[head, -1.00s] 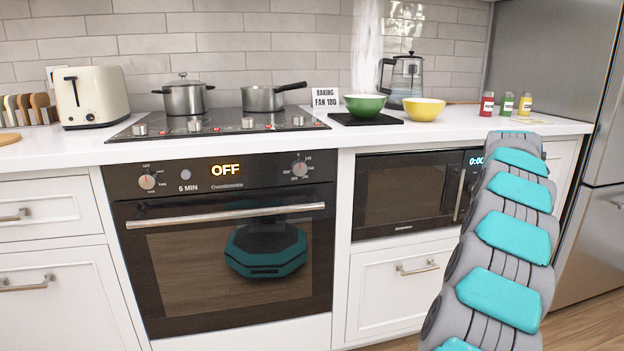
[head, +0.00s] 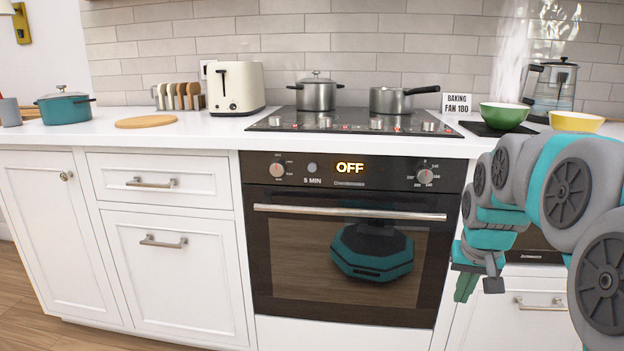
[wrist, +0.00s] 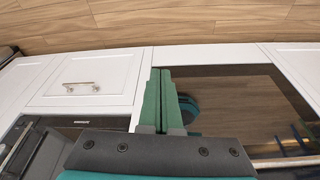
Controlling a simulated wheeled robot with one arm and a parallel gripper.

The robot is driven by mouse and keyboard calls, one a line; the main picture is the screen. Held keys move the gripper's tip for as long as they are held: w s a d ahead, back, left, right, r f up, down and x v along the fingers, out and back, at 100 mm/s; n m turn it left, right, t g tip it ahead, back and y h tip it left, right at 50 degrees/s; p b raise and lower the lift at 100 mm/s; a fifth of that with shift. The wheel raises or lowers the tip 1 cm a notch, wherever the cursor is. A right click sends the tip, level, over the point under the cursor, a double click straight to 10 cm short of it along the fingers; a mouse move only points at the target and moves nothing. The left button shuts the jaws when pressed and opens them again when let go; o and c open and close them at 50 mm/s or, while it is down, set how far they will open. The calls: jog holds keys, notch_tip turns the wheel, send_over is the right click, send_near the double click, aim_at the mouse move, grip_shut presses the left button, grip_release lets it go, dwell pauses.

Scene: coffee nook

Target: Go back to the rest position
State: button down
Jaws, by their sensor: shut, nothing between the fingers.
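My gripper (head: 466,286) hangs at the right in the head view, pointing down in front of the cabinet beside the oven. My arm is folded, with its links at the right edge. In the wrist view my gripper (wrist: 158,72) shows its two green fingers pressed together, with nothing between them. The fingers point toward the floor (wrist: 160,22). The oven (head: 345,235) is closed and its display reads OFF.
The counter (head: 215,129) holds a toaster (head: 236,88), a teal pot (head: 66,107), a green bowl (head: 503,115) and a yellow bowl (head: 576,122). Two pots stand on the hob (head: 357,120). Open floor (head: 30,300) shows at the lower left.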

jog(key=s+a+f+n+g, duration=0.1)
jog(key=s+a+f, duration=0.2)
jog(key=s, duration=0.6)
jog(key=s+a+f+n+g, duration=0.1)
jog(key=s+a+f+g, duration=0.1)
jog(key=s+a, duration=0.6)
jog(key=s+a+f+n+g+y, duration=0.1)
jog(key=s+a+f, duration=0.3)
jog(key=s, duration=0.7)
jog(key=shift+s+a+f+n+g, duration=0.2)
jog(key=shift+a+f+n+g, duration=0.15)
jog(key=shift+a, duration=0.35)
